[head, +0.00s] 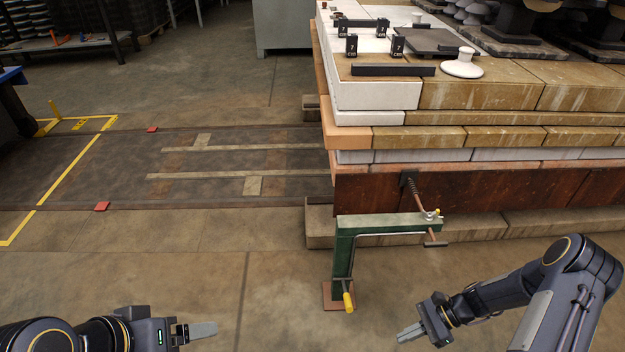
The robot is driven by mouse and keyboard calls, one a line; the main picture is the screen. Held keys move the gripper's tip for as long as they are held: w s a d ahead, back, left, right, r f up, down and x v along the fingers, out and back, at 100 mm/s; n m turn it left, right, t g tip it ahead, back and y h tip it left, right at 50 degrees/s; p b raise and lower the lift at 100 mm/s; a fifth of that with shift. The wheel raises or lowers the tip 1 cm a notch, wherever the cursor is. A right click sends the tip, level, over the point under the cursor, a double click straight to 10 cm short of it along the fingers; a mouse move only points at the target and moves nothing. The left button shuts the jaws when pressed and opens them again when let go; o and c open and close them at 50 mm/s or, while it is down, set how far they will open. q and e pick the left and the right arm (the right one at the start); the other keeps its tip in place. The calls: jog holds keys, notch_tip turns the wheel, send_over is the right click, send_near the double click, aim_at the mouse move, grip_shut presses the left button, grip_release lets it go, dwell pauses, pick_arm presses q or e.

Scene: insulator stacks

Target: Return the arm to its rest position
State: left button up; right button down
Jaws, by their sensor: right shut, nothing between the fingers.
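My right arm comes in from the lower right. Its gripper (407,332) is shut and empty, low above the concrete floor in front of the stack. My left gripper (203,330) is at the bottom edge, left of centre, pointing right, with nothing seen at its fingertips. Its fingers overlap in this view, so I cannot tell whether it is open or shut. Neither gripper touches anything that I can see.
A green crane-like stand (343,255) with a yellow-ended handle stands between the grippers, nearer the right one. Behind it is a brick-sided kiln car (480,190) bearing white insulators (463,64) and black blocks. Floor rails (120,205) run left; open floor lies front left.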

notch_tip(320, 180, up, 23)
jog(key=n+t+h, duration=0.2)
jog(key=n+h, duration=0.2)
jog(key=n, duration=0.3)
jog(key=s+a+r+n+t+h, duration=0.35)
jog(key=s+r+n+t, duration=0.25)
jog(key=s+r+n, duration=0.5)
jog(key=s+r+m+p, duration=0.2)
jog(key=s+r+p, duration=0.1)
jog(key=r+p, duration=3.3)
jog(key=shift+s+a+r, duration=0.15)
jog(key=shift+a+r, duration=0.15)
jog(key=shift+r, duration=0.15)
jog(key=shift+y, duration=0.25)
